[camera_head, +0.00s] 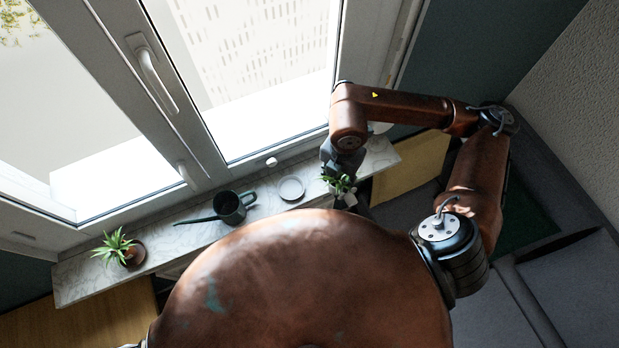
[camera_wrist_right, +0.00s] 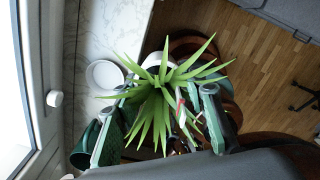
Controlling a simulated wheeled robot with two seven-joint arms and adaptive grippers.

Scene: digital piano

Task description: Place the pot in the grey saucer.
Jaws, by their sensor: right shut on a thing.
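The pot (camera_head: 349,199) is small and white, with a spiky green plant in it. My right gripper (camera_head: 339,181) is shut on it, at the front edge of the windowsill, to the right of the saucer. In the right wrist view, the plant's leaves (camera_wrist_right: 158,98) spread between the two fingers and hide most of the pot (camera_wrist_right: 157,62) and the grip. The grey saucer (camera_head: 291,189) is round, pale and empty, and lies on the sill apart from the pot. It also shows in the right wrist view (camera_wrist_right: 104,75). My left gripper is not in view.
A dark green watering can (camera_head: 229,208) stands on the marble sill (camera_head: 185,238), left of the saucer, its spout pointing left. A second plant in a brown pot (camera_head: 134,255) stands at the sill's left end. The window (camera_head: 160,95) rises behind the sill.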

